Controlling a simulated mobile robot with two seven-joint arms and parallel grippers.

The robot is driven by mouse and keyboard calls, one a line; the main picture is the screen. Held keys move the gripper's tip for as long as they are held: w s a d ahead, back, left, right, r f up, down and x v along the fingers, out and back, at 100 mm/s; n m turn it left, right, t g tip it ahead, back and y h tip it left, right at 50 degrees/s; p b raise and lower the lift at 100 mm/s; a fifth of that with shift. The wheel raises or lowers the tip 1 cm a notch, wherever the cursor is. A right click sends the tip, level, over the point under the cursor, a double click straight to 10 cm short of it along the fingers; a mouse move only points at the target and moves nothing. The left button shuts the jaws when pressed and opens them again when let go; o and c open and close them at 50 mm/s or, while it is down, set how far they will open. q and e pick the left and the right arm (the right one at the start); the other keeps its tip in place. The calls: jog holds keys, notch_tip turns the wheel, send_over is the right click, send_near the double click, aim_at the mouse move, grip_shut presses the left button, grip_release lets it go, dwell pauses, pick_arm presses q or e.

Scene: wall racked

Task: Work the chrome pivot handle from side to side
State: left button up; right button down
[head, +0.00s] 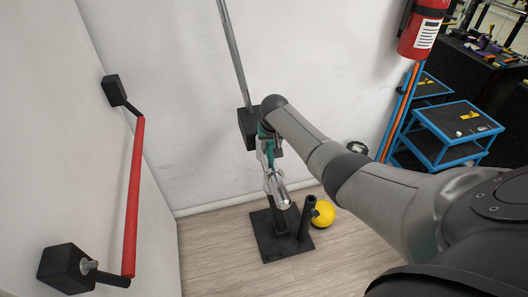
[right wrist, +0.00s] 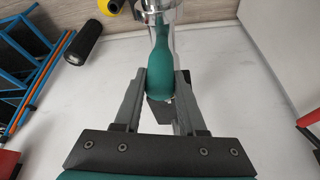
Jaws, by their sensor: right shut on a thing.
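The chrome pivot handle (head: 278,188) shows in the head view as a shiny cylinder at the front of my right gripper, above a black floor stand. In the right wrist view the handle has a teal, bottle-shaped part (right wrist: 160,72) with clear chrome above it. My right gripper (head: 268,158) is shut on the teal part, with one finger on each side of it in the right wrist view (right wrist: 162,86). My gripper and wrist hide part of the handle and its joint in the head view. My left gripper is not in view.
A chrome rod (head: 232,45) rises from a black block (head: 247,128) at the wall. A red bar (head: 134,195) is mounted left. The stand's black base (head: 268,243) and a yellow ball (head: 323,214) are below. A fire extinguisher (head: 421,33) and blue cart (head: 458,143) are right.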

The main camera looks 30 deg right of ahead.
jog(key=shift+s+d+n, duration=0.35)
jog(key=shift+d+n, duration=0.05)
jog(key=shift+d, duration=0.25)
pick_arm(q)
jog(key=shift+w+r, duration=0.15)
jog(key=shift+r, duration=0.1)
pick_arm(e)
jog(key=shift+d+n, duration=0.5)
jog(key=shift+d, duration=1.15)
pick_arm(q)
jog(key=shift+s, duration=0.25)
pick_arm(e)
jog(key=shift+c, duration=2.4)
grip_release()
jog(key=shift+w+a+y, duration=0.1)
jog(key=shift+y, duration=0.2)
jog(key=shift+a, duration=0.1)
